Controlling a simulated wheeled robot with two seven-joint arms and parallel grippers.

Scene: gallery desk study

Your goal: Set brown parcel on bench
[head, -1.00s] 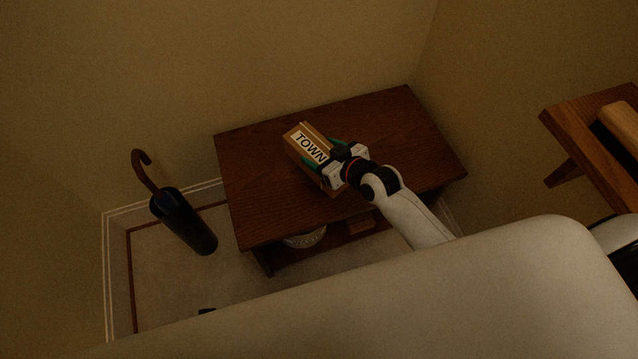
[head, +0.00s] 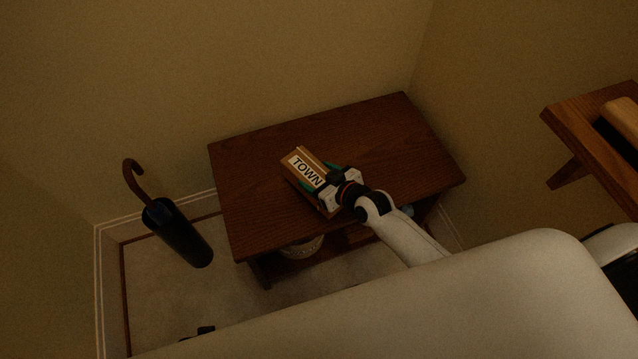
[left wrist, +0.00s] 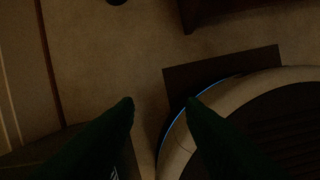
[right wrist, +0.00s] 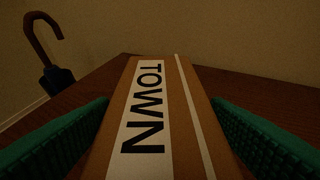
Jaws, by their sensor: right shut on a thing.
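The brown parcel (head: 306,172), a box with a white label reading TOWN, is at the middle of the dark wooden bench (head: 390,130), over its top. I cannot tell whether its underside touches the wood. My right gripper (head: 322,179) is shut on the parcel's near end. In the right wrist view the parcel (right wrist: 190,120) fills the space between the green fingers. In the left wrist view my left gripper (left wrist: 160,104) is open and empty, over the floor and beside my base. It does not show in the head view.
A dark umbrella stand (head: 180,234) with a curved-handled umbrella (head: 133,178) stands left of the bench. A pale round item (head: 300,248) sits beneath the bench top. Another wooden piece of furniture (head: 565,118) is at the right. The bench top around the parcel is clear.

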